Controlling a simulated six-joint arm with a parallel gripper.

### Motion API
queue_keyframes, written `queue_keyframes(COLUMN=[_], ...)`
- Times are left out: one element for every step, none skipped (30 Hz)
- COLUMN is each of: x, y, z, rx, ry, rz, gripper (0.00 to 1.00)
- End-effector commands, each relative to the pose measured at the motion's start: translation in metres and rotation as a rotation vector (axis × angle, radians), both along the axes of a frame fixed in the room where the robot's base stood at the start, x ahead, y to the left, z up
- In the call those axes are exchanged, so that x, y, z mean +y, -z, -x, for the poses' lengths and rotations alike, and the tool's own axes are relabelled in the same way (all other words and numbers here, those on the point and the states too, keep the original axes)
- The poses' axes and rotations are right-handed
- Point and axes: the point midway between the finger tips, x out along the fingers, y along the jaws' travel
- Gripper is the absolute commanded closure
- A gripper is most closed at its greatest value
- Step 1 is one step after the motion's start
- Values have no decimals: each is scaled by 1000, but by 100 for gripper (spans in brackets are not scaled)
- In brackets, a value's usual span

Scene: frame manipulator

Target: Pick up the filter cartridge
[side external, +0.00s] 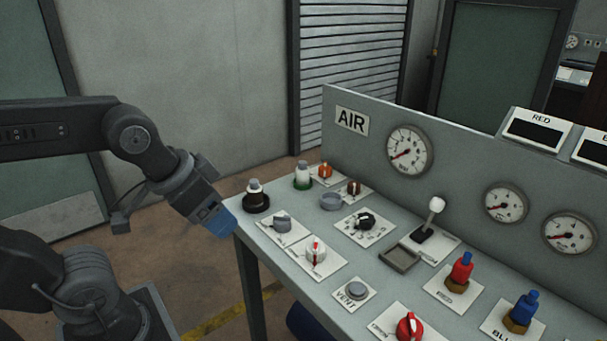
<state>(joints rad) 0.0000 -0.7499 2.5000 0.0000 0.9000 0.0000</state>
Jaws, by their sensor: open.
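Two small upright cylinders that look like filter cartridges stand at the far left end of the grey panel table. One is white with a green lower band and a grey top knob (302,177). The other is dark brown and white with a pale knob (255,195), in a wide black base at the left edge. I cannot tell which one is the filter cartridge meant. My gripper (221,223), with blue fingers, is open and angled down just left of the table edge, left of the brown cylinder. It appears empty and apart from both cylinders.
An empty-looking grey ring (331,202) and a shallow grey tray (399,258) are on the tabletop (280,262). Knobs, a white-topped lever (434,212), red (461,270) and blue (523,310) fittings crowd it. An upright gauge panel (460,150) borders the back.

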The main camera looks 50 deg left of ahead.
Motion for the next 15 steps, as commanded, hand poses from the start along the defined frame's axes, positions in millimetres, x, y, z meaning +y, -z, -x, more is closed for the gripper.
queue_keyframes(x=[0, 0, 0, 0, 0, 0, 0, 0, 0, 0, 1, 2, 3, 4, 7], y=[0, 0, 0, 0, 0, 0, 0, 0, 0, -1, -2, -4, -6, -10, -15], z=[0, 0, 0, 0, 0, 0, 0, 0, 0, -1, -2, -6, -10, -15, -24], rx=[0, 0, 0, 0, 0, 0, 0, 0, 0, 0, 1, 3, 7, 10, 17], ry=[0, 0, 0, 0, 0, 0, 0, 0, 0, -2, -5, -13, -21, -33, -52], rz=[0, 0, 0, 0, 0, 0, 0, 0, 0, 0, 1, 1, 2, 4, 5], gripper=[31, 31, 27, 27, 27, 27, 27, 27, 27, 27, 27, 27, 27, 27, 27])
